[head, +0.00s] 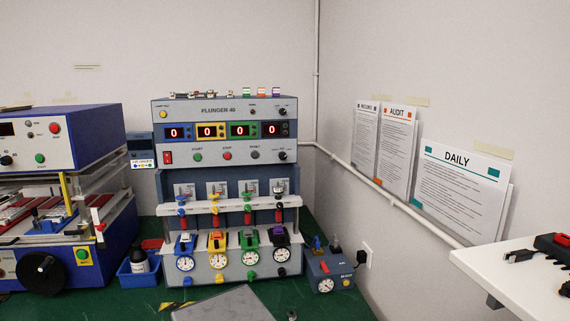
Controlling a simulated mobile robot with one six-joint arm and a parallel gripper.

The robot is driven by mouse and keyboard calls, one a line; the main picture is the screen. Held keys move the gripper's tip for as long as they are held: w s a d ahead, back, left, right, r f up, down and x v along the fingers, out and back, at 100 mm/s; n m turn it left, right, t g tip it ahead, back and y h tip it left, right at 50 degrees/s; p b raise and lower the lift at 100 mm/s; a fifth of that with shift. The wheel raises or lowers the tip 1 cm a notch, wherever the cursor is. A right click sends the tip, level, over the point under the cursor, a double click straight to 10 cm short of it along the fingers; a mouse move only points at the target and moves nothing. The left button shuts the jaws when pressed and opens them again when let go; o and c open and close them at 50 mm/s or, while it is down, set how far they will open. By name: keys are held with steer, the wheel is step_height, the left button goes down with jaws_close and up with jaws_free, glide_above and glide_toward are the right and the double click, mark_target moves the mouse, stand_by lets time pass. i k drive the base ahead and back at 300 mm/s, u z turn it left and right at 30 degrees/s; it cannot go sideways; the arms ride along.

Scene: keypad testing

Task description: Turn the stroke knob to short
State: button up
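The grey tester marked PLUNGER-48 (218,110) stands on the green bench, with several red "0" displays across its front. Two black knobs sit at its right side, an upper knob (282,112) and a lower knob (282,156). Their labels are too small to read, so I cannot tell which, if either, is the stroke knob, or its setting. The left machine also has a black knob (6,160) with an unreadable label. I cannot make out my gripper in the head view.
Several plunger stations with dial gauges (185,264) fill the tester's lower front. A blue-framed machine (88,140) stands left, a blue bin (139,277) between them. A small gauge box (330,272) sits right. A white shelf (520,283) with black-and-red items juts in at lower right.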

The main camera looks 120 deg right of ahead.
mark_target(283, 156)
steer(key=u, duration=0.05)
steer(key=k, duration=0.1)
steer(key=z, duration=3.05)
steer(key=i, duration=0.2)
steer(key=u, duration=0.5)
